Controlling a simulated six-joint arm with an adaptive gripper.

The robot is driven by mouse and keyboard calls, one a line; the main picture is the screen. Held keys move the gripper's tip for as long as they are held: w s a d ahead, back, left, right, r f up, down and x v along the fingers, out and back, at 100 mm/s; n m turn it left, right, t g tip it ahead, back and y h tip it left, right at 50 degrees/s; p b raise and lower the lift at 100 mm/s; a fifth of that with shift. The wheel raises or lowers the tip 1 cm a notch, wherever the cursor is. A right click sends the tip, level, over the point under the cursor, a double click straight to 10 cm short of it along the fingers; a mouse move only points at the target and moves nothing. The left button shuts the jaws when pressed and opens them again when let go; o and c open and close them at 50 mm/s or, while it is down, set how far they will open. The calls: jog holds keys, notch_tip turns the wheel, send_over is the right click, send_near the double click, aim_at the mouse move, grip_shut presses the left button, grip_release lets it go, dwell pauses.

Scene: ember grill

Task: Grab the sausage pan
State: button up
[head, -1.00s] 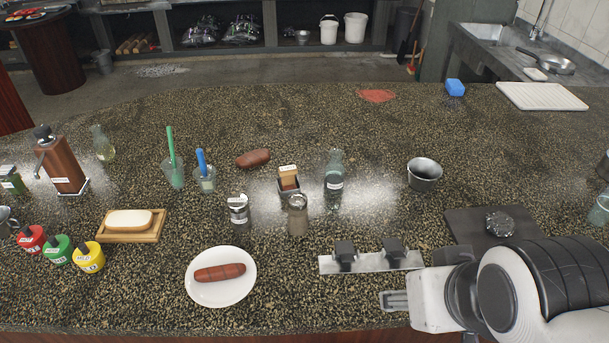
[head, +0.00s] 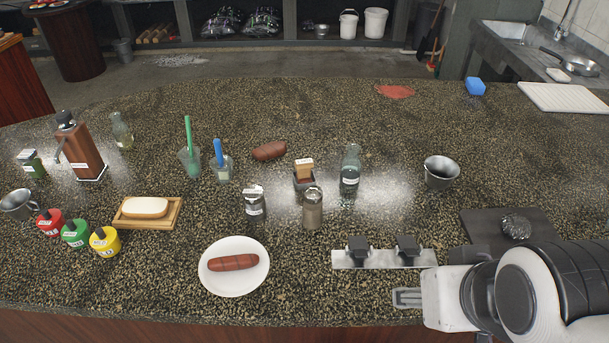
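I see no pan with sausages in it. A metal frying pan (head: 572,62) lies by the sink at the far top right, and I cannot tell whether it is the sausage pan. A reddish-brown sausage (head: 233,263) lies on a round white plate (head: 235,285) near the counter's front edge. A second brown sausage-like item (head: 269,151) lies on the bare counter farther back. My white and black arm enters at the bottom right. My gripper is out of view.
On the counter (head: 330,105) stand a bread board (head: 175,213), red, green and yellow bottles (head: 105,242), shakers (head: 312,208), a glass bottle (head: 350,172), a metal cup (head: 440,173) and a metal rack (head: 350,260). A dark board (head: 480,228) lies by my arm.

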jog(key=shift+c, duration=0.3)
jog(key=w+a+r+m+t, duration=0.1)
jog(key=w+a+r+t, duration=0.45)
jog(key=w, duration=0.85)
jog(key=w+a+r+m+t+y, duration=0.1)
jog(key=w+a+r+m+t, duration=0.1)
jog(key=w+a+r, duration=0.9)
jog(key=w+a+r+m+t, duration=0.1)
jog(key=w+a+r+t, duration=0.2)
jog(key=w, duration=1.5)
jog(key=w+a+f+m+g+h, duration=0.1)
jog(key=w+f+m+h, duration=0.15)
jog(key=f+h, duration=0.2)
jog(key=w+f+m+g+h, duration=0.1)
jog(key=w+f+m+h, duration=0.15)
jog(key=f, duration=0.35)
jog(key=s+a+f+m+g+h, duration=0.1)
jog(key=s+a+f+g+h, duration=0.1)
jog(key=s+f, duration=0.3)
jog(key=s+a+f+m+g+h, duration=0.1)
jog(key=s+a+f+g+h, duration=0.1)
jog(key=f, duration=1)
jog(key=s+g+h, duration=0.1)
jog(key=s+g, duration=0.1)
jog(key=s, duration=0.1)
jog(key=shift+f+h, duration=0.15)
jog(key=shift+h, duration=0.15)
